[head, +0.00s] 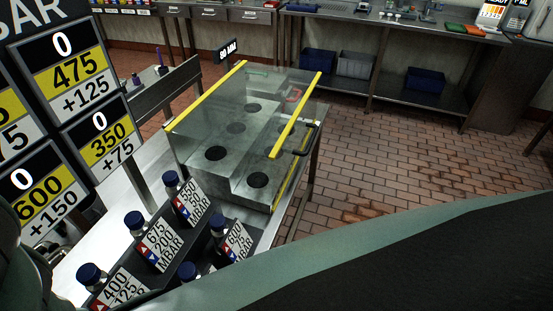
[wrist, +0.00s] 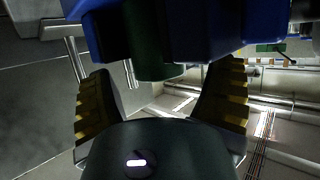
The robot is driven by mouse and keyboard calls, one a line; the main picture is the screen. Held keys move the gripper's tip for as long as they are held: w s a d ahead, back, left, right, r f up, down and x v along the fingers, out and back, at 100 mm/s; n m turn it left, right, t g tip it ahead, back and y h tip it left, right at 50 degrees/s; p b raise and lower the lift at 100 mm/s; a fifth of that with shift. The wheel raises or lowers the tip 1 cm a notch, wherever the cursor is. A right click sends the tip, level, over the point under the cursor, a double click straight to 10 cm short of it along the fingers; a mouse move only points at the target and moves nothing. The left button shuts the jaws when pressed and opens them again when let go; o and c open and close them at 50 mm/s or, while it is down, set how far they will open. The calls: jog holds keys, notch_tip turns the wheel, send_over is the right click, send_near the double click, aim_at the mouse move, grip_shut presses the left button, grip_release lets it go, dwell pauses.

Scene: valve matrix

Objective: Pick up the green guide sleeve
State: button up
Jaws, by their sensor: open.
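In the wrist view a dark green rounded piece (wrist: 152,62), which looks like the green guide sleeve, hangs between blue blocks at the top. My gripper (wrist: 164,76) is open, with its two yellow-and-black ribbed fingers apart on either side of this piece. I see no clear contact, and the depth between them is hard to judge. The upper part of the green piece is cut off by the frame. In the head view I cannot make out the sleeve or my gripper; my own arm covers the lower right.
A clear-walled box (head: 222,178) with yellow edges and dark round holes stands on the bench. Blue-capped bottles with pressure labels (head: 157,246) stand in front. Number boards (head: 85,75) rise at left. Blue blocks (wrist: 205,30) crowd my fingers. The brick floor (head: 400,150) at right is clear.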

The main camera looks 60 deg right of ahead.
jog(key=shift+o, duration=0.2)
jog(key=shift+a+f, duration=0.1)
jog(key=shift+a, duration=0.05)
jog(key=c, duration=1.4)
